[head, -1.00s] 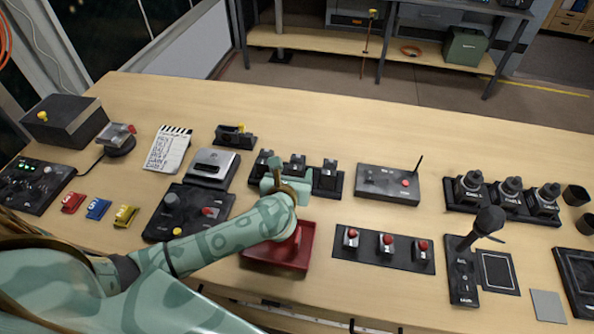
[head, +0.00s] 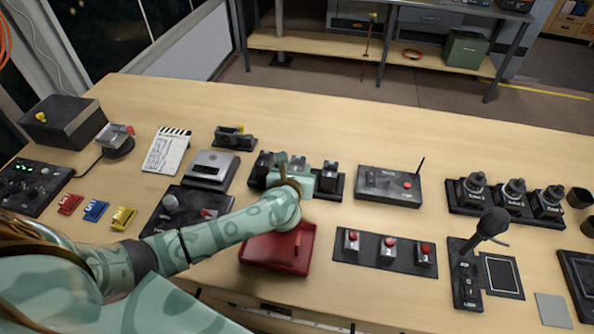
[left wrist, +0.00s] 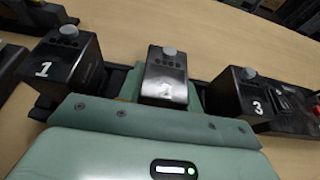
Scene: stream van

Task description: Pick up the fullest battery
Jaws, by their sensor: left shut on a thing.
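Three dark batteries with grey knobs stand in a row on a black rack (head: 334,192). In the left wrist view, battery 1 (left wrist: 68,68) is at the left, the middle battery (left wrist: 164,88) has a blurred number, and battery 3 (left wrist: 240,100) is at the right. My left gripper (head: 298,172) is shut on the middle battery, with its green jaws partly hiding it in the head view. The battery is still at its place in the row; I cannot tell if it is clear of the rack. Charge marks are too small to read. My right gripper is not in view.
A red tray (head: 258,249) lies just in front of the rack, under my left forearm. A black box with an antenna (head: 390,184) is to the right, and a panel with red buttons (head: 375,261) is front right. The back of the table is clear.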

